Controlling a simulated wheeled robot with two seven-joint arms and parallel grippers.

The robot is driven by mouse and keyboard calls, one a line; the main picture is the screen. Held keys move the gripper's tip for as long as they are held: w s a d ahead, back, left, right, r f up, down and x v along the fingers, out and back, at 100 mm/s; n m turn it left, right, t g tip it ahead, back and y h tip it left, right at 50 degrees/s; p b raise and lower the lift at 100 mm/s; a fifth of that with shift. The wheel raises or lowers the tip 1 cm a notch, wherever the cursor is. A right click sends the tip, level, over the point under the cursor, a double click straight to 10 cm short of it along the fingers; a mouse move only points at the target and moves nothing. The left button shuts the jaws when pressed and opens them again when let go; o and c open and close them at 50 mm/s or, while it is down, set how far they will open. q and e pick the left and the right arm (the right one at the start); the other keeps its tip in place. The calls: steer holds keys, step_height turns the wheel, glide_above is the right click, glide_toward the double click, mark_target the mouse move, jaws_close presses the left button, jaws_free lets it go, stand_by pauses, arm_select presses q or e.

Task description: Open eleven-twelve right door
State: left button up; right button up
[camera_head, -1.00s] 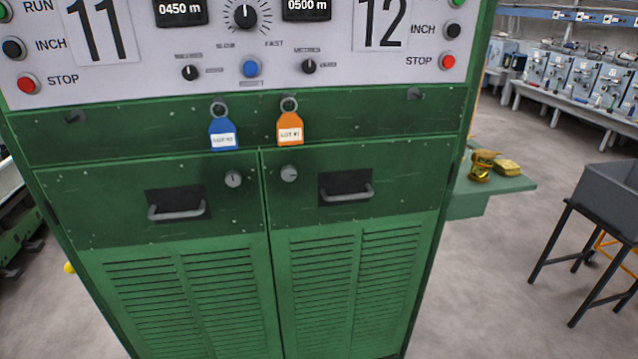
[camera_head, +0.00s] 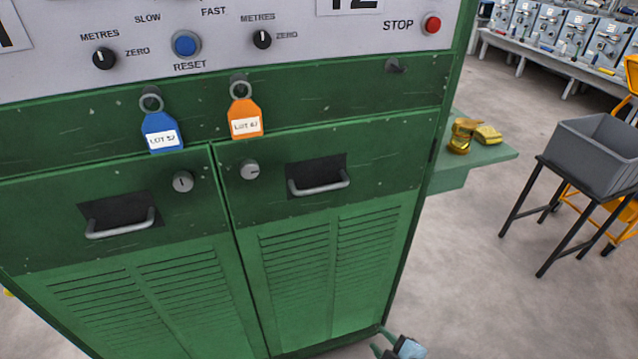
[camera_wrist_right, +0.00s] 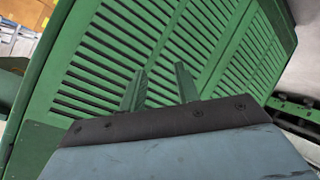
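The right door (camera_head: 385,165) of the green cabinet is shut flush beside the left door (camera_head: 45,215). It has a grey pull handle (camera_head: 318,187) in a dark recess, a round grey lock knob (camera_head: 250,169) near the centre seam, and louvres below. My right gripper (camera_head: 383,344) is at the bottom edge of the head view, low by the door's lower right corner and well below the handle. In the right wrist view its two fingers (camera_wrist_right: 160,84) stand apart with nothing between them, in front of louvred green panels (camera_wrist_right: 225,45). My left gripper is out of view.
A blue tag (camera_head: 162,133) and an orange tag (camera_head: 245,121) hang above the doors. A green side shelf (camera_head: 480,157) with gold items (camera_head: 464,136) juts out at the right. A grey bin (camera_head: 590,155) on a black stand is farther right, with bare floor between.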

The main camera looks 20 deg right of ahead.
steer(key=w+a+r+n+t+y, duration=0.1)
steer(key=w+r+n+t, duration=0.15)
steer(key=r, duration=0.55)
steer(key=w+r+n+t+y, duration=0.2)
steer(key=w+r+n, duration=0.15)
steer(key=r, duration=0.45)
steer(key=n+t+y+p, duration=0.2)
steer(key=n+y, duration=0.2)
steer(key=n, duration=0.3)
glide_toward(322, 188)
steer(key=p+x, duration=0.1)
steer(key=x, duration=0.9)
steer(key=shift+w+d+f+p, duration=0.1)
steer(key=shift+w+f+p, duration=0.1)
steer(key=shift+p, duration=0.15)
jaws_close()
